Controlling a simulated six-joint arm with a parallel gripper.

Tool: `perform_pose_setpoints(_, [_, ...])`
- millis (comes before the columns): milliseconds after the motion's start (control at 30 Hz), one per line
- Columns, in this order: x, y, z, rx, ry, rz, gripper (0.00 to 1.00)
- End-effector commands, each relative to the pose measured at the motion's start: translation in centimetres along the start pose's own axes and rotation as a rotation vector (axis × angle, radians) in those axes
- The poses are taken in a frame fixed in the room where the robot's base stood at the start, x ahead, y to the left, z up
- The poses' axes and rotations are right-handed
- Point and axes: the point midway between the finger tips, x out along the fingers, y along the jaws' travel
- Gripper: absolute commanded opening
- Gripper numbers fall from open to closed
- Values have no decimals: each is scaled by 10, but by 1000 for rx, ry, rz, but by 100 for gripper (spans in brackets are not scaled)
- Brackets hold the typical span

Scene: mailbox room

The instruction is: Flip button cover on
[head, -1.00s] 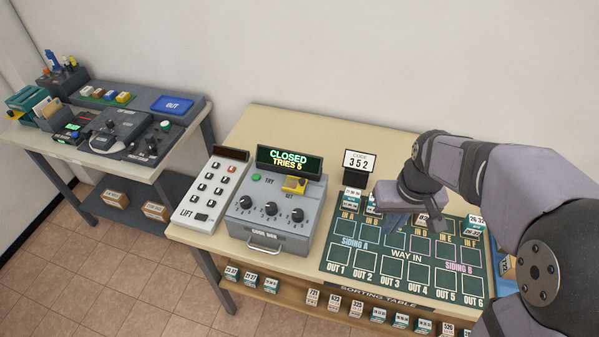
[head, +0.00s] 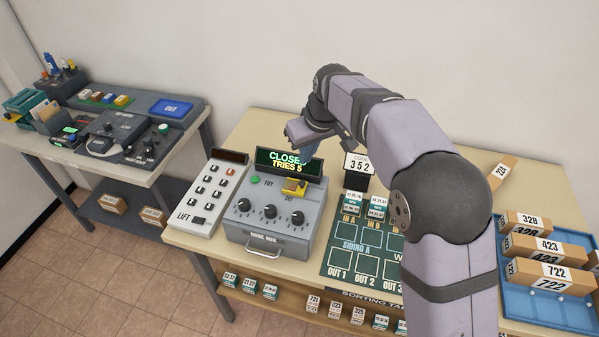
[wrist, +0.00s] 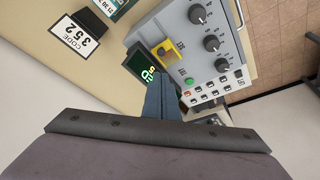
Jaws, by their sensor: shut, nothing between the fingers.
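The yellow button cover (head: 294,187) sits on the top right of the grey code box (head: 268,222), beside the word SET. It also shows in the wrist view (wrist: 166,52). Whether it is flipped up or down is hard to tell. My gripper (head: 304,155) is shut and empty, above and behind the code box, in front of part of its display (head: 282,165), which reads CLOSED, TRIES 5. In the wrist view my fingers (wrist: 162,90) point toward the box, close to the display and the cover. I see no contact with the cover.
A green TRY button (head: 255,180) and three knobs are on the box. A white LIFT keypad (head: 207,195) stands left of it. A CODE 352 sign (head: 356,163) stands behind right. The sorting board (head: 350,262) and a blue tray (head: 513,312) with boxes lie to the right.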

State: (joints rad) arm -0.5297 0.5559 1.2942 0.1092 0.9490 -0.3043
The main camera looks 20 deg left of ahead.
Motion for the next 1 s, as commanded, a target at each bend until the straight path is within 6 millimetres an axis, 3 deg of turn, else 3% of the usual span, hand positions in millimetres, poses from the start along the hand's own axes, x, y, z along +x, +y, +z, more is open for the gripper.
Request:
perform_pose_setpoints(467, [7,0,0,0,-2,0,0])
perform_pose_setpoints(1000, [79,0,0,-1,-4,0,0])
